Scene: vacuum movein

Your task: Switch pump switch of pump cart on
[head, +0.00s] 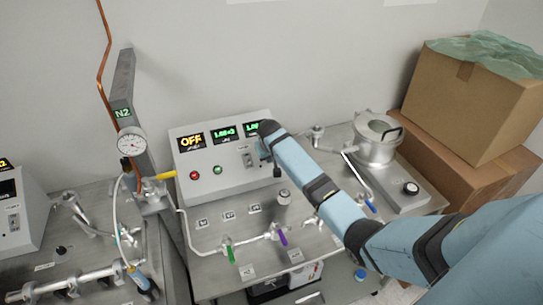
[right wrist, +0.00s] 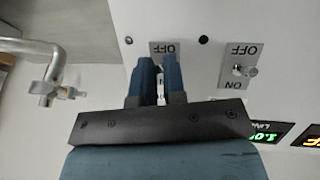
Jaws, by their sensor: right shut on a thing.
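The pump cart (head: 205,240) has a metal top with a grey control box (head: 225,178) at its back. The box's left display (head: 190,141) reads OFF in orange. My right gripper (head: 262,150) is at the right end of the box's front panel, its fingers largely hidden by my arm. In the right wrist view, which is upside down, the right gripper (right wrist: 161,82) is shut on a small toggle switch (right wrist: 161,90), its label plate (right wrist: 165,48) reading OFF. A second toggle switch (right wrist: 242,70), marked ON and OFF, is beside it, untouched. My left gripper is out of view.
A metal chamber (head: 378,140) stands on the cart's right side. Cardboard boxes (head: 470,105) are stacked at the right. A grey post with a gauge (head: 130,141) rises left of the box. Valves with green (head: 230,254) and purple (head: 283,237) handles are along the front.

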